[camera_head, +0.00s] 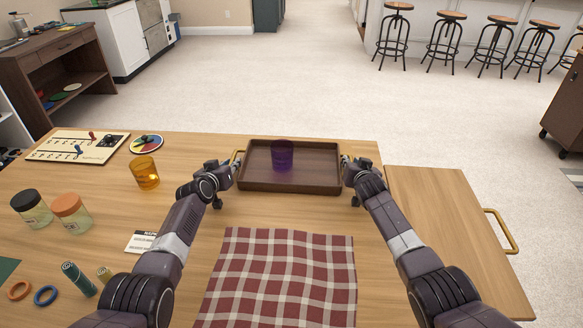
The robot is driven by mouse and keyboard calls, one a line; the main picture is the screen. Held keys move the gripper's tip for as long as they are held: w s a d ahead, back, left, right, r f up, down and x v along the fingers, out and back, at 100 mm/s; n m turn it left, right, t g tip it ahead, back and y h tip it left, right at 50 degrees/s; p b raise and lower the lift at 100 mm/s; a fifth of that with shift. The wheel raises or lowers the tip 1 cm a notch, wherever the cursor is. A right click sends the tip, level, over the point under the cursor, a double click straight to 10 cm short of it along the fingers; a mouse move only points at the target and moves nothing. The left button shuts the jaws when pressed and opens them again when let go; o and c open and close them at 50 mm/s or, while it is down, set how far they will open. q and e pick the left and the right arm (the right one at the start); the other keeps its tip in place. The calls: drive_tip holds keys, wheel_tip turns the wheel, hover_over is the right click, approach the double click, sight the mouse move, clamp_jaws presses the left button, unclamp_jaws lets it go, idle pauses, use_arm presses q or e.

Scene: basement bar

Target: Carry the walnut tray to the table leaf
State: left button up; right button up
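The walnut tray (262,184) is at the far edge of the table, level, with a purple see-through cup (282,156) upright in it. I cannot tell whether the tray touches the table. My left gripper (235,162) is at the brass handle on the tray's left end. My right gripper (347,163) is at its right end, where the other handle is mostly hidden. The fingers are too small to show whether they are closed. The table leaf (440,225), bare wood with a brass handle (501,230), adjoins the table's right side.
A checkered cloth (285,275) lies in front of the tray. An amber cup (145,172), jars (72,212), a game board (75,147) and a colour disc (147,145) are on the table's left. The leaf is clear. Stools (445,40) stand far off.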

use_arm(q)
drive_tip(key=shift+w+f, duration=0.1)
drive_tip(key=shift+w, duration=0.05)
use_arm(e)
drive_tip(key=shift+w+f, duration=0.1)
drive_tip(key=shift+w, duration=0.05)
use_arm(q)
drive_tip(key=shift+c, duration=0.3)
use_arm(e)
drive_tip(key=shift+c, duration=0.3)
use_arm(q)
clamp_jaws()
use_arm(e)
clamp_jaws()
